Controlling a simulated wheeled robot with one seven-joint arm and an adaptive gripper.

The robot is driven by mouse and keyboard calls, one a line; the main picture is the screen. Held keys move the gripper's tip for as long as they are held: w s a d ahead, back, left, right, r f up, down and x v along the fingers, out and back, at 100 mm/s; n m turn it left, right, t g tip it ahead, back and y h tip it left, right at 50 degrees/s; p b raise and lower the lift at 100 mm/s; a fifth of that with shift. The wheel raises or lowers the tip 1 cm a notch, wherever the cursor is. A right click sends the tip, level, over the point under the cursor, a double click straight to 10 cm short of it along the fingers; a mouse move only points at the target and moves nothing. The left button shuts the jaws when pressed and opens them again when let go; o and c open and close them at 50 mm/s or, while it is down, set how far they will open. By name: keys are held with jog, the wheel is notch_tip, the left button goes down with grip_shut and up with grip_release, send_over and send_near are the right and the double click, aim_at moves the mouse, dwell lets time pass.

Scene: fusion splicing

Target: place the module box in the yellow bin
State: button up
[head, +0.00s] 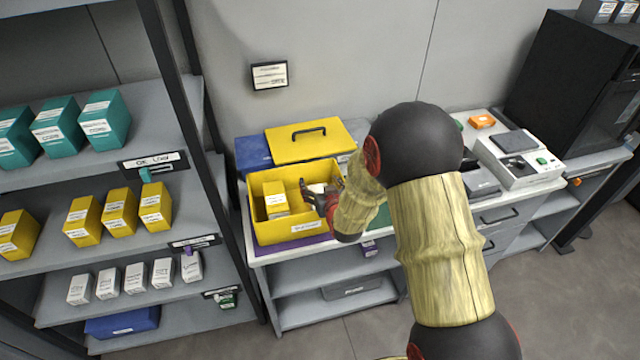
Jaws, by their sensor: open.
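The yellow bin (279,236) stands open on the left part of the white bench, with its yellow lid (318,140) behind it. A small yellow box with white labels (275,196) sits in the bin's left part. A white item (317,187), partly hidden by my gripper, shows at the bin's right part; I cannot tell whether it is the module box or whether it touches the fingers. My gripper (312,193) is open, at the right part of the bin, reaching in from the right. My arm hides the bin's right end.
A shelf unit at left holds teal boxes (101,120), yellow boxes (120,210) and small white boxes (135,278). Its dark post stands close to the bin's left. A grey-white device (518,160) and an orange box (481,121) are on the bench at right.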

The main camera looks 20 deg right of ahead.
jog(key=shift+s+f+p, duration=0.35)
jog(key=shift+s+p, duration=0.1)
jog(key=shift+p, duration=0.25)
jog(key=s+r+g+p, duration=0.2)
jog(key=s+r+g, duration=0.2)
jog(key=s+r, duration=1.5)
jog(key=s+r+g, duration=0.2)
jog(key=s+r, duration=0.1)
jog(key=s, duration=0.7)
jog(key=s+a+r+g, duration=0.1)
jog(key=s+r, duration=0.3)
jog(key=s, duration=0.6)
jog(key=shift+g, duration=0.5)
